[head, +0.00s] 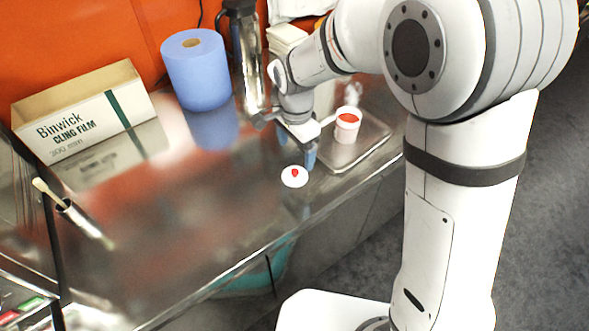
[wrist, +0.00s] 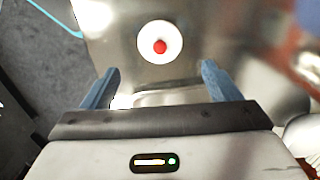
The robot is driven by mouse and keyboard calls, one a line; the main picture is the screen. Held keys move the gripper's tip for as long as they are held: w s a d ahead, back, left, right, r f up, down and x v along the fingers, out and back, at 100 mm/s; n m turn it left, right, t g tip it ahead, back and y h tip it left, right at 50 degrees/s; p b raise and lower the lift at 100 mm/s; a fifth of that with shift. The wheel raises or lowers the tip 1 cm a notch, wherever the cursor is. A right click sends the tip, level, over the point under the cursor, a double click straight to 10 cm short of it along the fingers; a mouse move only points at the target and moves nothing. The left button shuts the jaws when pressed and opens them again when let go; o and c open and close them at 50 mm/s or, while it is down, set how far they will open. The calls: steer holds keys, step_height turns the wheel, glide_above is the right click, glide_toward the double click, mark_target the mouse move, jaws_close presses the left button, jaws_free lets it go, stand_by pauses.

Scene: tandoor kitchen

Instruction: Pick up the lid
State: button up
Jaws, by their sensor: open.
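The lid (head: 289,181) is a small white disc with a red knob, lying flat on the steel counter near its front edge. In the wrist view the lid (wrist: 147,52) lies beyond my fingertips, roughly centred between them. My gripper (head: 297,160) is just behind and above the lid in the head view, pointing down. In the wrist view my gripper (wrist: 158,80) is open and empty, with its blue fingers spread apart. One finger is partly hidden in the head view.
A white cup with red contents (head: 347,131) stands on a metal tray (head: 372,142) right of my gripper. A blue paper roll (head: 197,75) and a cling film box (head: 85,115) stand at the back left. The counter (head: 180,210) left of the lid is clear.

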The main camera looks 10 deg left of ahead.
mark_target(295, 171)
step_height(295, 171, down, 8)
steer(key=shift+a+r+p, duration=0.1)
steer(key=shift+p, duration=0.5)
steer(key=shift+s, duration=0.1)
steer(key=c, duration=1)
